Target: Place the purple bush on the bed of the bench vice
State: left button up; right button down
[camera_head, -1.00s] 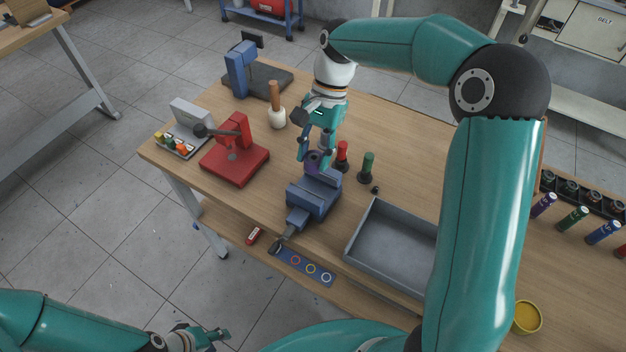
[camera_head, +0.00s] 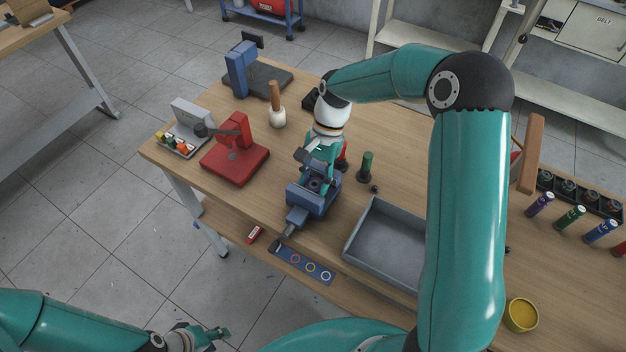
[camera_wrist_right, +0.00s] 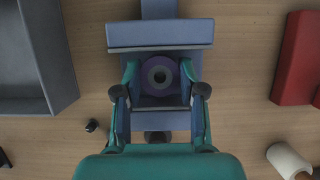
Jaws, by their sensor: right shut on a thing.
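The purple bush (camera_wrist_right: 160,64) is a short round ring with a dark hole, seen from above in the right wrist view. My right gripper (camera_wrist_right: 160,80) is shut on it, one finger on each side. The bush sits between the two jaws of the blue bench vice (camera_wrist_right: 160,33), over its bed; I cannot tell whether it touches the bed. In the head view, my right gripper (camera_head: 316,181) is low at the vice (camera_head: 305,208), and the bush (camera_head: 314,185) shows small and dark there. My left gripper (camera_head: 212,335) is far from the vice, at the bottom left; its finger opening is unclear.
A red press (camera_head: 236,158) stands left of the vice and a grey tray (camera_head: 385,240) to its right. A green bush-tipped cylinder (camera_head: 367,167) stands behind the tray, with a small black knob (camera_head: 375,189) beside it. A wooden-handled mallet (camera_head: 276,110) stands farther back.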

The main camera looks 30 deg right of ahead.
jog(key=c, duration=0.7)
grip_release()
jog(key=shift+f, duration=0.1)
jog(key=v, duration=1.2)
